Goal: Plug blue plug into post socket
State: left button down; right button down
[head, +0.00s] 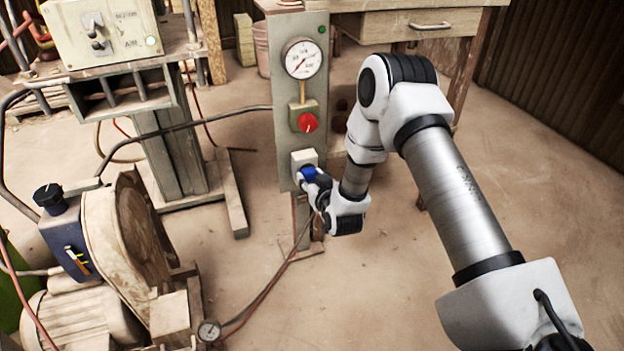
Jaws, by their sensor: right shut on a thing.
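The post (287,100) is a grey upright panel in the middle of the head view. The white post socket (304,157) sits low on its front face. The blue plug (309,174) is right at the socket's front. I cannot tell how far it sits in the socket. My right gripper (313,183) is shut on the blue plug, with its fingers partly hidden by the wrist. A cable (292,258) hangs from below the gripper toward the floor. My left gripper is not in view.
Above the socket are a red knob (307,123) and a round gauge (303,59). A machine with a dusty guard (125,235) stands at the lower left. A control box (100,30) is at the upper left. A wooden bench (405,25) stands behind. The floor at the right is clear.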

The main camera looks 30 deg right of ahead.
jog(key=c, duration=0.6)
grip_release()
jog(key=shift+s, duration=0.1)
